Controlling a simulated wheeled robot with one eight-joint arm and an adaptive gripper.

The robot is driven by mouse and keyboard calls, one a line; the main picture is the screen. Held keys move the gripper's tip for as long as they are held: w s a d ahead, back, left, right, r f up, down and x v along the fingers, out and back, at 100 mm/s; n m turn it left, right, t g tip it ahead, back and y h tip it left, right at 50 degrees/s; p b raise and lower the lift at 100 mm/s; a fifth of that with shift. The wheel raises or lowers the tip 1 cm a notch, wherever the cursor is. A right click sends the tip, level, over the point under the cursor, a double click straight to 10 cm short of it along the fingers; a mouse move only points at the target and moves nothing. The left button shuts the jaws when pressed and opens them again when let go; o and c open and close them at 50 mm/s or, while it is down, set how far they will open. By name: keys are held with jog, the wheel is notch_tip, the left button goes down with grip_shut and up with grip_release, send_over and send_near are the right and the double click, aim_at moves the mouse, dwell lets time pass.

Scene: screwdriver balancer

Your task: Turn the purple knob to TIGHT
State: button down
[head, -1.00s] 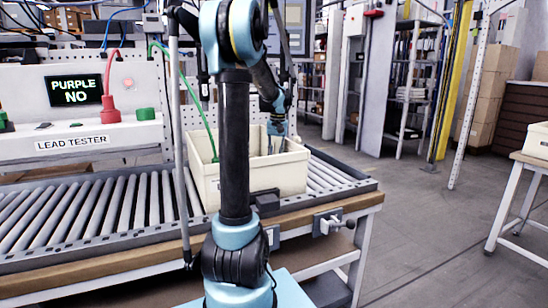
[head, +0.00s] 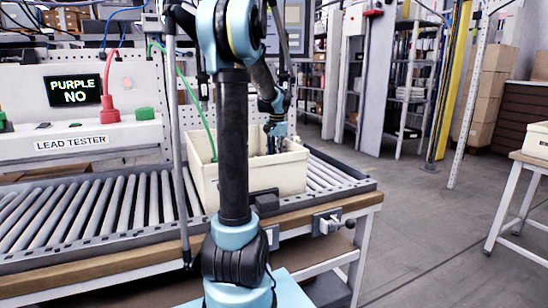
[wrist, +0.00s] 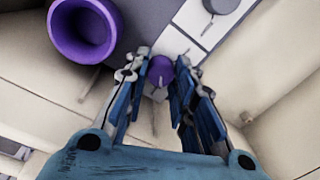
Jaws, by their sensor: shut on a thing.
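The purple knob (wrist: 160,73) sits on a grey unit inside the cream bin (head: 205,190). In the wrist view it lies between the fingertips of my gripper (wrist: 162,70), which is shut on it. A pale pointer mark shows on the knob, toward the bottom of the picture. White label strips (wrist: 178,42) lie beside the knob, but I cannot read any TIGHT mark. In the head view my gripper (head: 276,130) reaches down into the bin, and the bin wall hides the knob.
A purple round cup or ring (wrist: 85,30) stands left of the knob, and a grey knob (wrist: 222,5) is at upper right. The bin stands on a roller conveyor (head: 90,215). A lead tester (head: 80,135) with a display reading PURPLE NO stands at left.

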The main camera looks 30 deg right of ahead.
jog(key=shift+w+a, duration=0.1)
dwell(0.3)
jog(key=c, duration=1.3)
grip_release()
jog(key=shift+c, duration=0.2)
notch_tip(320, 180, up, 12)
jog(key=shift+s, duration=0.3)
